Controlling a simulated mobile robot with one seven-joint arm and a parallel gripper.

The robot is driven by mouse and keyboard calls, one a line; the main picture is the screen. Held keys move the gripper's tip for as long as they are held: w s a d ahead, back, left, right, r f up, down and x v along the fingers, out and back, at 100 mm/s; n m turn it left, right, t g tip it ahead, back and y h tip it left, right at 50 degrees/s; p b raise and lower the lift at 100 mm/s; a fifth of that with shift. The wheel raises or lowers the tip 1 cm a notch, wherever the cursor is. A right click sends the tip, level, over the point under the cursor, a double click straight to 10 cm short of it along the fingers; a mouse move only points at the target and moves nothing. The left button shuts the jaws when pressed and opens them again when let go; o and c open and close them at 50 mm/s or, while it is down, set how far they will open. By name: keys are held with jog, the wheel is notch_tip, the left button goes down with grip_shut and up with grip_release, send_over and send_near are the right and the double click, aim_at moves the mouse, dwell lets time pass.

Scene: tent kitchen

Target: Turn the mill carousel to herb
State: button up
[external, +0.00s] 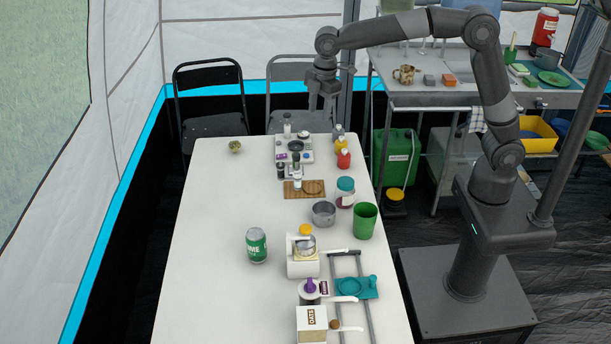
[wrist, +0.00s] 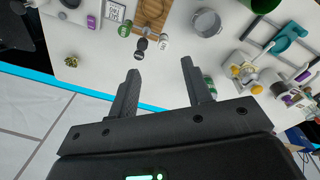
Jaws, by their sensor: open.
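The mill carousel (external: 296,171) stands on the white table, in front of a white appliance and behind a wooden board. In the wrist view the carousel (wrist: 145,30) shows from above as a small cluster: a green-topped mill (wrist: 124,30), a black-topped mill (wrist: 142,44) and a pale-topped mill (wrist: 163,41) around a hub. I cannot read which mill is herb. My gripper (external: 321,108) hangs above the far right part of the table, higher than the carousel and apart from it. In the wrist view its fingers (wrist: 160,70) are spread and empty, with the carousel beyond the tips.
The white appliance (external: 307,156) stands behind the carousel. The wooden board (external: 291,190), a metal pot (external: 324,214) and a green cup (external: 365,221) are nearer. The table's left side (external: 215,210) is mostly clear.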

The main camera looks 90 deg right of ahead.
jog(key=n+g, duration=0.1)
jog(key=n, duration=0.1)
send_over(297, 154)
notch_tip(297, 154, down, 6)
notch_tip(297, 154, down, 11)
jog(key=shift+w+f, duration=0.1)
jog(key=shift+f, duration=0.1)
jog(key=shift+c, duration=0.4)
grip_shut()
